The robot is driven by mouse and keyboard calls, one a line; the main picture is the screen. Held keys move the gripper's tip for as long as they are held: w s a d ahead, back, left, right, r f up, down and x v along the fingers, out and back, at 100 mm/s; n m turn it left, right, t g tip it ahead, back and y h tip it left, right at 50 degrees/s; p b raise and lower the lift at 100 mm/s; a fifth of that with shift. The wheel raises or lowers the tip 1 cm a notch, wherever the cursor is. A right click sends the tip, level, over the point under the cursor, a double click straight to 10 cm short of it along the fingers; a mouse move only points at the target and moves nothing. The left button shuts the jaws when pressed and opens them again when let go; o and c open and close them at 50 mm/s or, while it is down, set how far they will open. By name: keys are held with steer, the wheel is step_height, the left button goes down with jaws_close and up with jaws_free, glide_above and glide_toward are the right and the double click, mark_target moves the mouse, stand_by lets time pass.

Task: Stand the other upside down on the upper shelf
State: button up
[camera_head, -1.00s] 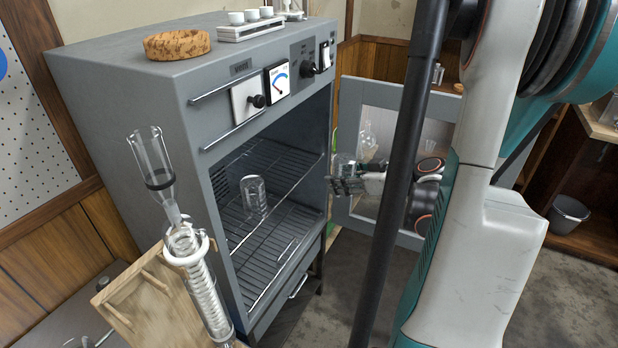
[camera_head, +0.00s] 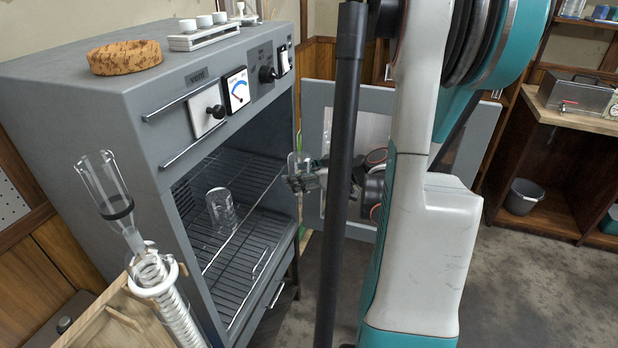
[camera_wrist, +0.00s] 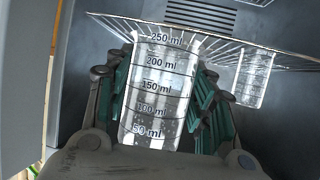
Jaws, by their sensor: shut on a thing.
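My gripper (camera_head: 306,180) is shut on a clear glass beaker (camera_head: 296,163), just outside the right edge of the oven's open front. In the wrist view the held beaker (camera_wrist: 158,95) lies between the finger pads, its marks running from 50 ml near the palm to 250 ml at the far end. It looks empty. Another clear beaker (camera_head: 222,208) stands on the upper wire shelf (camera_head: 255,232), towards the left; it also shows at the right of the wrist view (camera_wrist: 253,78). Whether either beaker is inverted is hard to tell in the head view.
The grey oven (camera_head: 110,110) has its door (camera_head: 400,105) swung open to the right, behind my arm. A lower wire shelf (camera_head: 245,290) sits below the upper one. A glass condenser (camera_head: 160,285) rises at the front left. The upper shelf has free room right of the standing beaker.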

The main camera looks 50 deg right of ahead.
steer(key=shift+w+a+f+p, duration=0.1)
steer(key=shift+w+a, duration=0.75)
steer(key=shift+w, duration=1.55)
steer(key=shift+w+a+f+p, duration=0.15)
steer(key=shift+w+a, duration=0.7)
steer(key=shift+w, duration=1.5)
steer(key=shift+w+a+f+p, duration=0.1)
steer(key=shift+w+a, duration=0.75)
steer(key=shift+w, duration=1.55)
steer(key=shift+s+d+f+b, duration=0.1)
steer(key=shift+f+b, duration=1.35)
steer(key=shift+f, duration=0.1)
steer(key=shift+f+b, duration=0.4)
steer(key=shift+f, duration=0.05)
steer(key=o, duration=1.2)
steer(key=shift+c, duration=0.2)
steer(key=shift+s, duration=0.1)
steer(key=v, duration=1.1)
steer(key=shift+s+r, duration=0.15)
steer(key=shift+s, duration=0.2)
